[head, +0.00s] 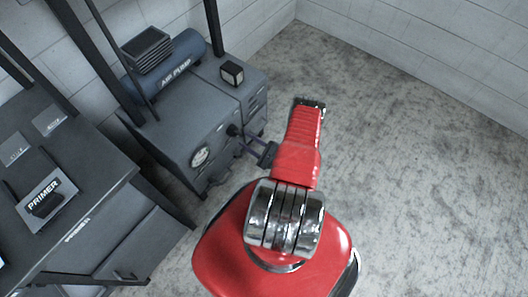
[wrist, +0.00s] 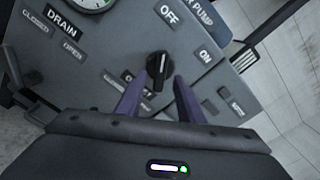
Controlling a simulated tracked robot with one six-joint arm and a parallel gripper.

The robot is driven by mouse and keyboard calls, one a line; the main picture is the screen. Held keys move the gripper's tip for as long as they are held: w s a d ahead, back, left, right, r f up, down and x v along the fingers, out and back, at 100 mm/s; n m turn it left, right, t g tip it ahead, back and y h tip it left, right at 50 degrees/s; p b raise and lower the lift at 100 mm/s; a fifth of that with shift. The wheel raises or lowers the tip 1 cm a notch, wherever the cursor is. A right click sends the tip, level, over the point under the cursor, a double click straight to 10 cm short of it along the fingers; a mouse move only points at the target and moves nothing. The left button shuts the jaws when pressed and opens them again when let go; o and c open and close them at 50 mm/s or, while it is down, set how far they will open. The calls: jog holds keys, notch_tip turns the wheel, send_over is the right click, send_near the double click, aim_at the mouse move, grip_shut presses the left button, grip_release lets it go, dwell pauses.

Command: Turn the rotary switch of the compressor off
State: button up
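The compressor (head: 190,120), a grey cabinet with a blue tank lettered AIR PUMP, stands at upper left in the head view. Its black rotary switch (wrist: 159,66) is on the front panel, at the centre of the wrist view. The OFF label (wrist: 168,14) is above the switch and the ON label (wrist: 207,54) is to its right. I cannot tell which label the switch points at. My gripper (wrist: 162,77) is open, its two purple fingers apart with the tips close to the switch on either side. Contact cannot be made out. In the head view my gripper (head: 242,141) is at the panel.
A round gauge (head: 200,157) and a DRAIN label (wrist: 62,20) are on the same panel. A dark bench with a PRIMER box (head: 47,199) stands at left. A small black box (head: 232,72) sits on the cabinet. The floor (head: 430,190) at right is clear.

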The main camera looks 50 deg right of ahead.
jog(key=s, duration=1)
jog(key=shift+s, duration=0.2)
jog(key=shift+d, duration=0.1)
dwell(0.4)
